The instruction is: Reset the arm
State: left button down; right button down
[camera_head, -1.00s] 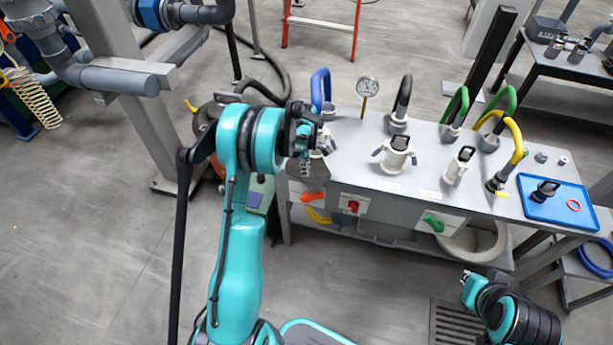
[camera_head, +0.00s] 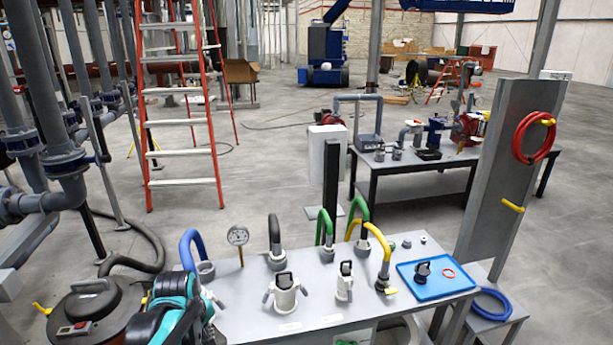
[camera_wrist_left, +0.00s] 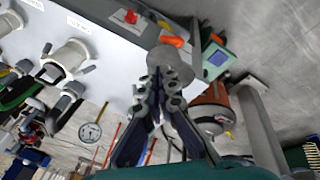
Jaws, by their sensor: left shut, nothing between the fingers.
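My left arm (camera_head: 180,308) shows in teal and black at the lower left of the head view, in front of the bench's left end. Its fingers are not clear there. In the left wrist view my left gripper (camera_wrist_left: 160,76) is shut and empty. Its fingertips point toward the bench front, near an orange handle (camera_wrist_left: 172,41) and a grey rounded part. I cannot tell whether they touch it. My right gripper is not in either view.
The grey bench (camera_head: 240,310) carries a gauge (camera_head: 238,236), hose-topped fittings, white couplings (camera_head: 285,293) and a blue tray (camera_head: 438,279). A dark round-lidded vessel (camera_head: 92,305) stands close left of my arm. A red ladder (camera_head: 183,90) stands behind.

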pick_arm(q)
jog(key=s+d+r+m+t, duration=0.1)
jog(key=s+d+m+t, duration=0.1)
jog(key=s+m, duration=0.3)
jog(key=s+d+r+m+t, duration=0.1)
jog(key=s+d+m, duration=0.3)
jog(key=s, duration=0.6)
jog(key=shift+d+m+t, duration=0.4)
jog(key=shift+m, duration=0.5)
jog(key=shift+r, duration=0.1)
